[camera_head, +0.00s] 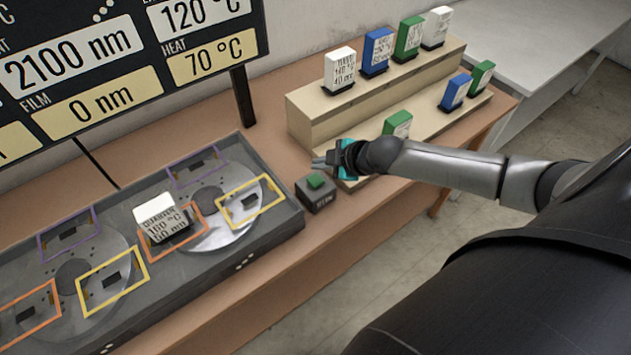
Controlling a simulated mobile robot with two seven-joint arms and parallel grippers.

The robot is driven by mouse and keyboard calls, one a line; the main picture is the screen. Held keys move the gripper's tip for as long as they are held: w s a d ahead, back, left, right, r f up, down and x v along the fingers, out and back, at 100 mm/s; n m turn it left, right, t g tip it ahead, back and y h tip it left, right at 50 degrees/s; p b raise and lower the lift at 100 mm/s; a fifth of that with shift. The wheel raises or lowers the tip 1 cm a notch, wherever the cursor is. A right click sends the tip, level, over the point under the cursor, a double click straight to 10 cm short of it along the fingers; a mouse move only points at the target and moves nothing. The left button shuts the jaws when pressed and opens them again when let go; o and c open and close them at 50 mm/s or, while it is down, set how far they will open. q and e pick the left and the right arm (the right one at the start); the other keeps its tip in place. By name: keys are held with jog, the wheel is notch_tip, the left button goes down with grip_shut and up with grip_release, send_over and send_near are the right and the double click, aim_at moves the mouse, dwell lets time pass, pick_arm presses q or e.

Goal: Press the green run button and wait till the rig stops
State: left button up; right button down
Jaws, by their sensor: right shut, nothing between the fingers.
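The green run button (315,181) sits on top of a small dark box (318,196) on the table, just right of the rig. My right gripper (326,160) is shut and empty, a little above and behind the button in the picture; I cannot tell whether it touches anything. The rig (285,226) is a dark tray with two round discs and purple, orange and yellow frames. My left gripper is not in view.
A stepped wooden rack (312,119) at the back right holds white, blue and green blocks; one green block (398,124) is partly behind my arm. A display board (75,75) stands behind the rig, reading 2100 nm and film 0 nm. Bare table lies in front of the button box.

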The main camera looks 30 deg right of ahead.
aim_at(313, 176)
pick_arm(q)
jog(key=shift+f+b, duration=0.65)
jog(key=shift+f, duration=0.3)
pick_arm(e)
jog(key=shift+f, duration=1.35)
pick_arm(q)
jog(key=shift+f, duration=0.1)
pick_arm(e)
jog(key=shift+f, duration=0.1)
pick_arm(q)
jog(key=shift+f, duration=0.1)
pick_arm(e)
jog(key=shift+f, duration=0.3)
pick_arm(q)
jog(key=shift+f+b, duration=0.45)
jog(key=shift+b, duration=0.15)
pick_arm(e)
jog(key=shift+f, duration=0.6)
pick_arm(q)
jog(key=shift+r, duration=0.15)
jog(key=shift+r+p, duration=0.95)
jog(key=shift+p, duration=0.15)
pick_arm(e)
jog(key=shift+r, duration=1)
jog(key=shift+r, duration=0.1)
notch_tip(313, 176, up, 5)
jog(key=p, duration=0.5)
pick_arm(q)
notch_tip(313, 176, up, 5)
